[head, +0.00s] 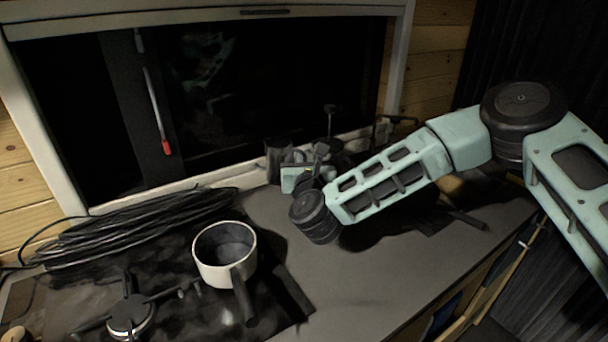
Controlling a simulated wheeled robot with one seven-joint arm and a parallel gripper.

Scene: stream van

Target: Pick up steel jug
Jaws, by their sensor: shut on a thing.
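A dark grey, metallic-looking vessel (277,161), which appears to be the steel jug, is upright near the window ledge at the back of the counter. My gripper (318,155) is at the far end of my arm, close beside this vessel. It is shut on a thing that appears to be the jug. The fingertips and their contact are small, dark and partly hidden by my wrist, so I cannot tell whether the jug is clear of the counter.
A cream saucepan (208,271) with a dark handle stands by the hob burner (130,316) at front left. Coiled black cable (130,232) lies behind it. The grey counter (345,285) is bare at front centre. Dark items lie under my arm at right.

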